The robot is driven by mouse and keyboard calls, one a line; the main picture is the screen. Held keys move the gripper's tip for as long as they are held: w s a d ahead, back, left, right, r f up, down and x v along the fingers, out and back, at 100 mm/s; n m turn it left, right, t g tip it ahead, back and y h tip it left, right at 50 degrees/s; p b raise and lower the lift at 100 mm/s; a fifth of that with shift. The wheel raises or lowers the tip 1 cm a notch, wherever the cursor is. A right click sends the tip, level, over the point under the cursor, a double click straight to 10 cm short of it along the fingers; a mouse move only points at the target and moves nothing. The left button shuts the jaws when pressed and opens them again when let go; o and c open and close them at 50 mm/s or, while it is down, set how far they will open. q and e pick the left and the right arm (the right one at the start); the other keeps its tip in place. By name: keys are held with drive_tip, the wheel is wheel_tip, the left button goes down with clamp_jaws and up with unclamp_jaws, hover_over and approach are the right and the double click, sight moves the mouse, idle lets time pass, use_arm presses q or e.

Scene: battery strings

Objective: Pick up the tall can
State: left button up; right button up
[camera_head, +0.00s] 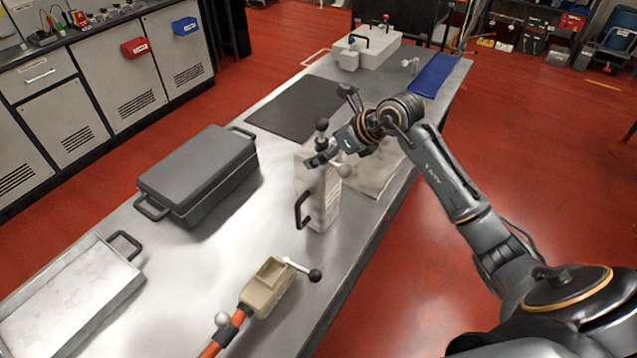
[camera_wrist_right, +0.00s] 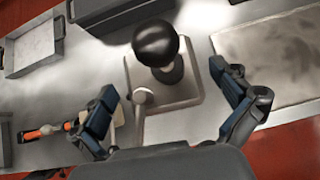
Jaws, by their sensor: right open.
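The tall can (camera_head: 322,205) is a pale, box-shaped upright canister on the metal table. It has a black side handle, a black ball knob on top and a light grey ball lever at its upper right. My right gripper (camera_head: 335,125) is at the can's top, its fingers apart and partly hiding it. In the right wrist view the can's top (camera_wrist_right: 182,95) shows from above, with the black knob between the spread fingers of the gripper (camera_wrist_right: 163,80). I see no finger touching the can. My left gripper is not in view.
A dark lidded case (camera_head: 200,170) and a metal tray (camera_head: 75,290) stand to the left. A beige box with an orange handle (camera_head: 268,288) lies in front. A dark mat (camera_head: 300,105) and a pale grey plate (camera_head: 378,175) lie behind. The table's right edge is close to the can.

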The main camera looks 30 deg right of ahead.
drive_tip(key=shift+x, duration=1.15)
drive_tip(key=c, duration=1.5)
drive_tip(key=shift+r, duration=0.15)
drive_tip(key=shift+c, duration=0.9)
drive_tip(key=shift+r, duration=0.15)
